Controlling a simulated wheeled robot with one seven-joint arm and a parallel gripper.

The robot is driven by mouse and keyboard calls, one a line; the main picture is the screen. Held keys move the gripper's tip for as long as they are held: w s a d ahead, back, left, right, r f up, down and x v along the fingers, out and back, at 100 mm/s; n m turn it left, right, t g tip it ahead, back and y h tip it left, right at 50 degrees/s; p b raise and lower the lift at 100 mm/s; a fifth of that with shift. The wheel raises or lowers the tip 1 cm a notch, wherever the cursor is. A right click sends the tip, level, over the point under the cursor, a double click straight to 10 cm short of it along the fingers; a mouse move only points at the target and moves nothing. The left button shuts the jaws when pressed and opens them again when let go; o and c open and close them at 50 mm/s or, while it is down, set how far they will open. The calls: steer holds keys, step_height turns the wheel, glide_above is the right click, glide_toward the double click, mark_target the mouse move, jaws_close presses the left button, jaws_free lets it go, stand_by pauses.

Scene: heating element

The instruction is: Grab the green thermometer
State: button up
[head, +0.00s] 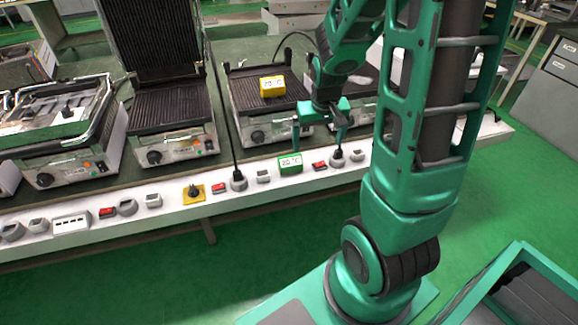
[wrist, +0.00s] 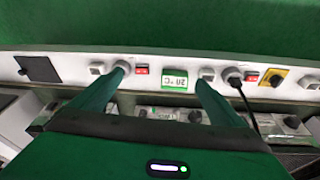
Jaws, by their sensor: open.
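The green thermometer (head: 290,163), a small box with a "20 °C" display, is on the white front panel of the bench. In the wrist view the thermometer (wrist: 174,81) appears upside down between the fingertips, a little nearer the right one. My gripper (head: 318,144) is open and empty, with its fingers pointing down above the panel. In the head view it is above and to the right of the thermometer. Both fingers also show in the wrist view, where my gripper (wrist: 162,76) spans the thermometer. I see no contact.
A yellow thermometer (head: 272,87) sits on a contact grill (head: 245,95). The white panel (head: 90,238) carries sockets, a red switch (head: 319,166) and a plugged-in cord (head: 238,178) close to the green thermometer. Green floor in front of the bench is clear.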

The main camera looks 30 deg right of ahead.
steer(key=n+t, duration=0.1)
steer(key=t, duration=0.1)
glide_toward(291, 161)
steer(key=f, duration=0.1)
steer(key=x, duration=0.5)
steer(key=shift+x, duration=3)
steer(key=shift+w+r, duration=0.1)
steer(key=shift+w, duration=0.05)
steer(key=c, duration=1.2)
